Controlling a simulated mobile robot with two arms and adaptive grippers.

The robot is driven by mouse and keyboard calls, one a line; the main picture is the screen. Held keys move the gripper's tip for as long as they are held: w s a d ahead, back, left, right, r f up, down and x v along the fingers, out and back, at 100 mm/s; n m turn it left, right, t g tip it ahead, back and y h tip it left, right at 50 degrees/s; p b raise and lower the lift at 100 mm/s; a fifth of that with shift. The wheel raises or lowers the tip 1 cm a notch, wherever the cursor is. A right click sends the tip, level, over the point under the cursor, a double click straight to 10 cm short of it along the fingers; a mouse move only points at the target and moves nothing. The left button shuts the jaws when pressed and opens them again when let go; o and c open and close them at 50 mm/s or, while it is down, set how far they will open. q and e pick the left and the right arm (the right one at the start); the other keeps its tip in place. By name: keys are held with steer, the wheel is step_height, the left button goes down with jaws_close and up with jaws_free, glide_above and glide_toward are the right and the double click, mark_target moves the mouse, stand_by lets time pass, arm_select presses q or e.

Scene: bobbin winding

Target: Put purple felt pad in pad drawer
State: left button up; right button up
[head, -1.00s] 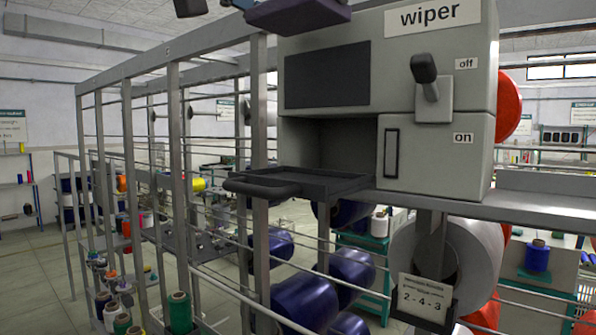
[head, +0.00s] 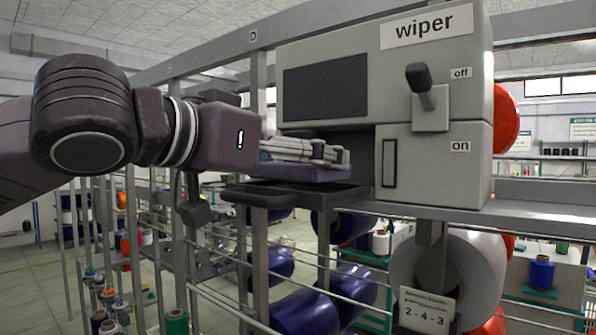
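The purple felt pad (head: 303,173) is a flat dark purple slab. It lies level over the pad drawer (head: 312,195), a dark shallow tray pulled out to the left from the wiper unit. I cannot tell whether the pad touches the drawer floor or hangs just above it. My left gripper (head: 338,157) reaches in from the left with its fingers at the pad. It appears shut on the pad, though its lower parts are hidden behind the pad. My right gripper is not in view.
The grey wiper box (head: 435,95) stands right of the drawer, with an on/off lever (head: 422,85) on its front. A metal frame post (head: 259,240) rises under the drawer handle. Large blue spools (head: 305,312) hang below, and a sign reads 2-4-3 (head: 428,308).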

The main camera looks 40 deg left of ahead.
arm_select(q)
steer(key=shift+a+f, duration=0.2)
steer(key=shift+f, duration=0.7)
steer(key=o, duration=1)
steer(key=shift+d, duration=0.1)
steer(key=shift+o, duration=0.2)
steer(key=shift+s, duration=0.3)
steer(key=s+r+b, duration=0.2)
steer(key=s+b, duration=0.1)
steer(key=s, duration=0.8)
steer(key=shift+s+a, duration=0.2)
steer(key=shift+a, duration=0.2)
steer(key=shift+f, duration=0.1)
